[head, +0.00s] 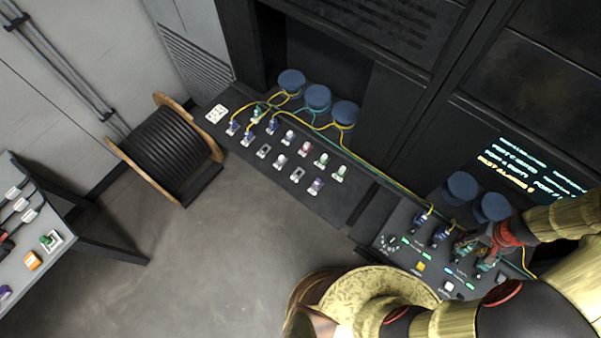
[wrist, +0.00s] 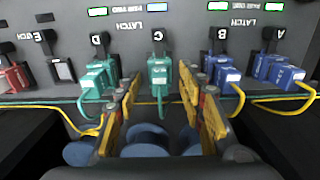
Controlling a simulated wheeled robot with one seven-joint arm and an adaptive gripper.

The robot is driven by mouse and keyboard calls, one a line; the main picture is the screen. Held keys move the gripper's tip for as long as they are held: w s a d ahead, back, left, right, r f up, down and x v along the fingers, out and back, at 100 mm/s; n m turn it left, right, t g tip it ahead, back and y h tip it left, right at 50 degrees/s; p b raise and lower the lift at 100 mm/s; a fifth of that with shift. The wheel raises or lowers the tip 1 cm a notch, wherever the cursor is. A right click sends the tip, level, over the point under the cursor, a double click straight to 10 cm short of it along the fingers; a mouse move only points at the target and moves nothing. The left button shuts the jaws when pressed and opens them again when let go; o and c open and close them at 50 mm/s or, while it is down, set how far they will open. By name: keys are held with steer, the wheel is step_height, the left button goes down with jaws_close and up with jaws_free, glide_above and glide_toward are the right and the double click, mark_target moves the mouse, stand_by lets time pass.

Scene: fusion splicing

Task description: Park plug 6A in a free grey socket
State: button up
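My gripper (wrist: 158,92) is open over the console at the right of the head view (head: 478,246). Its fingers stand on either side of the green plug at position C (wrist: 158,76), with no clear grip on it. A second green plug (wrist: 97,80) is at D, left of the fingers. Two blue plugs sit to the right, at B (wrist: 224,72) and A (wrist: 281,73). No label 6A is readable on any plug. On the long bench, two dark sockets look empty, one (head: 264,151) left of the other (head: 298,174); their grey colour is uncertain.
Several plugs with yellow and green cables stand on the bench's left end. Blue round spools (head: 317,97) stand behind them. A cable runs along the bench to the console. A black cable reel (head: 165,145) and a side table (head: 70,262) are at left. The floor between is clear.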

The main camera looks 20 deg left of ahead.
mark_target(471, 246)
steer(key=shift+c, duration=0.5)
stand_by(0.4)
jaws_close()
stand_by(0.4)
steer(key=shift+r, duration=0.2)
stand_by(0.3)
steer(key=shift+r+p, duration=1.7)
steer(key=shift+r, duration=1.15)
